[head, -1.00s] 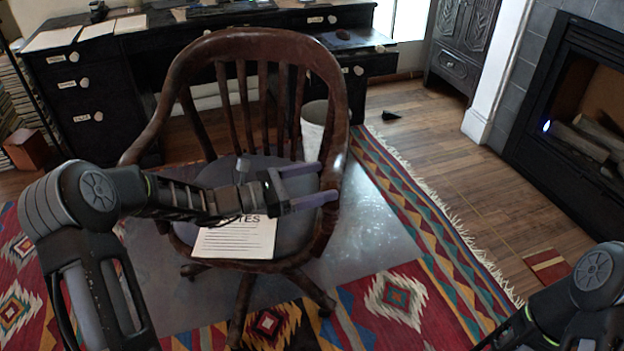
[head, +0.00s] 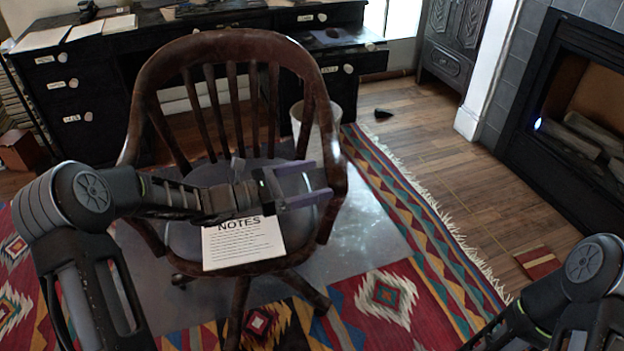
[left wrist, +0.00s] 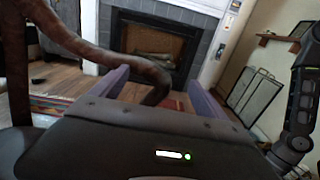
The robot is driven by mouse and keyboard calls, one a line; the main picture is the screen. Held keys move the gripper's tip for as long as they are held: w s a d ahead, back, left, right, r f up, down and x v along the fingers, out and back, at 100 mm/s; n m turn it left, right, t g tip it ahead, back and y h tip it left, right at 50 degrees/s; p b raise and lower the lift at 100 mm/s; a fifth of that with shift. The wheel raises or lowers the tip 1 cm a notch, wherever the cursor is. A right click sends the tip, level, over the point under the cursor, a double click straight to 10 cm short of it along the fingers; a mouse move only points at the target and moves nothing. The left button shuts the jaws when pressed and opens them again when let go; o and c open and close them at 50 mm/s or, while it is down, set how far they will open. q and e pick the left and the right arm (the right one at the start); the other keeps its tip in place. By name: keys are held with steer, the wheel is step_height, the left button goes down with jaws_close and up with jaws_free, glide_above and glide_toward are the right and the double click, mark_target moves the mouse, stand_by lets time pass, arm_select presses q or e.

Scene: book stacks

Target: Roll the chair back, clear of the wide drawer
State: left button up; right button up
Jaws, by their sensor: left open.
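The dark wooden chair (head: 232,45), with a slatted curved back, stands on casters before the black desk, its back toward the desk. A paper headed NOTES (head: 243,243) lies on its seat. The wide drawer (head: 335,38) seems to be the one pulled out at the desk's right, behind the chair. My left gripper (head: 320,182) is open over the seat, fingertips at the chair's right-hand arm. In the left wrist view the curved chair arm (left wrist: 95,52) runs between the open fingers (left wrist: 160,90); contact is unclear. My right gripper is out of view; its arm shows at lower right.
A clear floor mat (head: 375,235) and a patterned rug (head: 400,305) lie under and around the chair. A pale bin (head: 318,125) stands behind it.

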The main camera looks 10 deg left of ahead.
arm_select(q)
steer(key=shift+a, duration=0.2)
steer(key=p+v, duration=0.1)
steer(key=v, duration=0.6)
steer(key=shift+s+a, duration=0.2)
steer(key=shift+a, duration=0.05)
steer(key=shift+d+f, duration=0.1)
